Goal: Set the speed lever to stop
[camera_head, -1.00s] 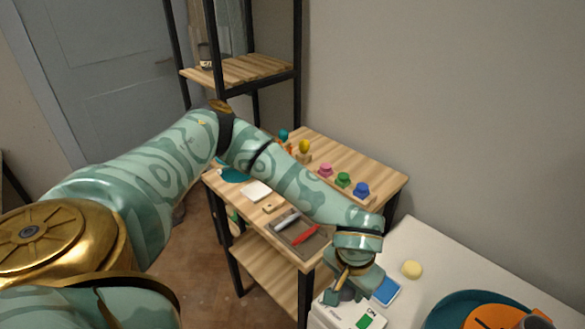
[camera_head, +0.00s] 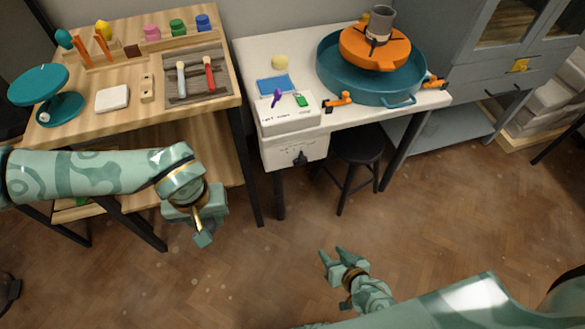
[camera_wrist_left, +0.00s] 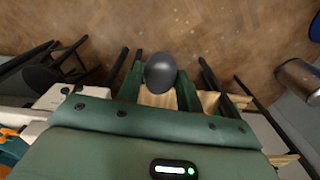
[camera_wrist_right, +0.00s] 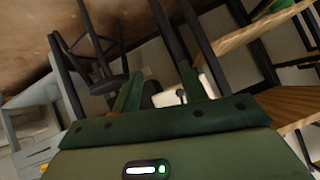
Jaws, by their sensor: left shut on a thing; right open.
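A white control box (camera_head: 285,148) hangs at the front left of the white table. A small dark knob, seemingly the speed lever (camera_head: 300,158), sticks out of its front. Its exact setting is too small to tell. The lever (camera_wrist_right: 181,94) also shows between my fingers in the right wrist view. My right gripper (camera_head: 336,254) is open and empty over the floor, apart from the box. My left gripper (camera_head: 204,238) is in front of the wooden table. In the left wrist view, it is shut on a dark grey rounded thing (camera_wrist_left: 160,72).
The white table (camera_head: 250,57) bears a teal basin (camera_head: 325,75) with an orange disc, a purple item (camera_head: 276,98) and a blue sponge-like block (camera_head: 273,84). A black stool (camera_head: 355,150) stands beneath it. The wooden table (camera_head: 130,125) is at left. Floor in front is clear.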

